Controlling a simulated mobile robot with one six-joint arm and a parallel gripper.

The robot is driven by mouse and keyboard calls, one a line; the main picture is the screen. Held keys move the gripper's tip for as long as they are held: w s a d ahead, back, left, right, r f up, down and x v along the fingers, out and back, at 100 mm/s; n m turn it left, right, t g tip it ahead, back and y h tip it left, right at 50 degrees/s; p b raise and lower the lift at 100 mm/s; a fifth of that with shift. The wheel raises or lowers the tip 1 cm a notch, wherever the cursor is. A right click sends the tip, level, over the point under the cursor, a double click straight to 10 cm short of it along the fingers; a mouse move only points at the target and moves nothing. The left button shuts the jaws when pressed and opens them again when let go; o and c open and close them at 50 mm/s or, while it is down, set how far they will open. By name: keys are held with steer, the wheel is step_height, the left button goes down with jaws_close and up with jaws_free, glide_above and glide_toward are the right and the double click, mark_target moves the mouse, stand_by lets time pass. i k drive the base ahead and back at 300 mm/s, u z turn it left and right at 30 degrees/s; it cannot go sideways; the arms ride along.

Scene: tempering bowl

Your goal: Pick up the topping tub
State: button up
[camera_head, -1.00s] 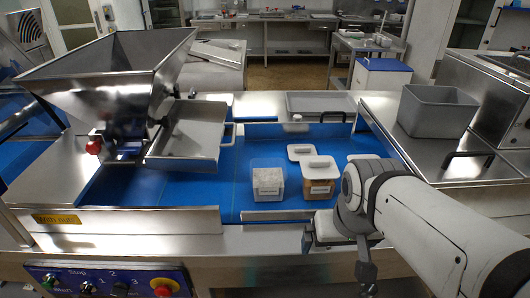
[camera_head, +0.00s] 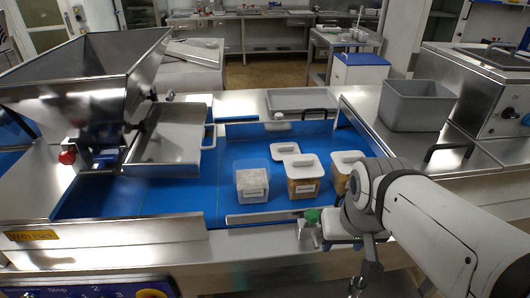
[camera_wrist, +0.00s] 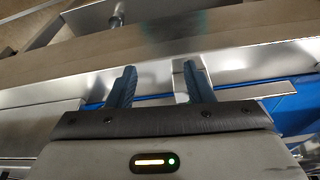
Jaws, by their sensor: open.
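Tubs stand on the blue belt in the head view, their labels too small to read, so I cannot tell which is the topping tub. One is a clear tub (camera_head: 253,185) with pale contents and no visible lid. Beside it is a white-lidded tub (camera_head: 304,187) with orange-brown contents. A second white-lidded tub (camera_head: 341,182) is partly hidden by my arm. Another white lid (camera_head: 285,149) shows behind them. My gripper (camera_wrist: 157,82) is open and empty in the wrist view, over metal edges near the belt; no tub shows there.
A steel hopper (camera_head: 85,85) stands on the left. A metal rail (camera_head: 275,215) edges the belt's near side. A grey bin (camera_head: 417,105) stands at the right. The belt left of the clear tub is free.

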mark_target(252, 178)
steer(key=z, duration=1.75)
steer(key=k, duration=2.4)
steer(key=u, duration=1.2)
steer(key=i, duration=1.05)
